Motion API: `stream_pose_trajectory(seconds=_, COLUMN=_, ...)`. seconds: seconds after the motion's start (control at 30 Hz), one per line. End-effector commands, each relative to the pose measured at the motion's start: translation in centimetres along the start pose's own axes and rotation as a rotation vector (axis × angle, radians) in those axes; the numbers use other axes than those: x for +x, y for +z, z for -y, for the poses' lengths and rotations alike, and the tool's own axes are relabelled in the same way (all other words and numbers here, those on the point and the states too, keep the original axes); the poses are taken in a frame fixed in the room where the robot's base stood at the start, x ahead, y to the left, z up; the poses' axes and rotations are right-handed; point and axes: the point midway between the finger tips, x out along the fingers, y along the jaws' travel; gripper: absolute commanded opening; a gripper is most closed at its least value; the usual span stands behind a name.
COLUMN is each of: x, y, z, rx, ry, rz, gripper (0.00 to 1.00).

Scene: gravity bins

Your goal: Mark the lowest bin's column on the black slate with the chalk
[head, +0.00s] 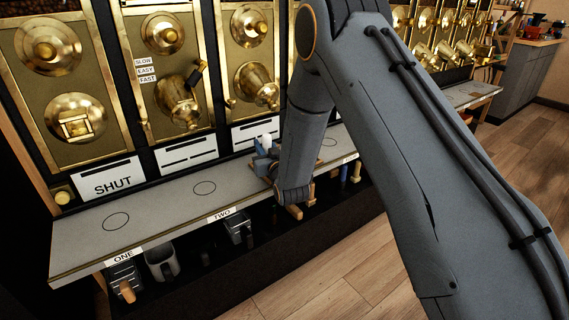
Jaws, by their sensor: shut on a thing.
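My gripper (265,149) is at the end of my arm, just above the grey shelf and in front of the third bin column from the left. It is shut on a small white piece, which looks like the chalk (265,138); my arm and gripper partly hide this spot. Gold bin fronts stand in a row: the left bin (65,95), the second bin (175,75) and the third bin (250,60). Their fill levels cannot be told from here. I cannot make out the black slate for certain.
The grey shelf (160,208) carries ring marks and labels ONE and TWO. A SHUT card (112,180) is on the left column. Scoop-like vessels (161,261) hang below the shelf. The shelf's left part is clear. Open wooden floor (310,289) lies in front.

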Motion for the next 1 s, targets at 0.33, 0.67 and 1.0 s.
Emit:
stream_pose_trajectory(seconds=0.33, x=0.5, y=0.5, z=0.3, rx=0.000, ry=-0.002, rz=0.009, gripper=0.00)
stream_pose_trajectory(seconds=0.67, x=-0.7, y=0.5, z=-0.1, rx=0.000, ry=-0.001, rz=0.014, gripper=0.00)
stream_pose_trajectory(seconds=1.0, x=-2.6, y=0.5, z=-0.6, rx=0.000, ry=-0.001, rz=0.015, gripper=0.00)
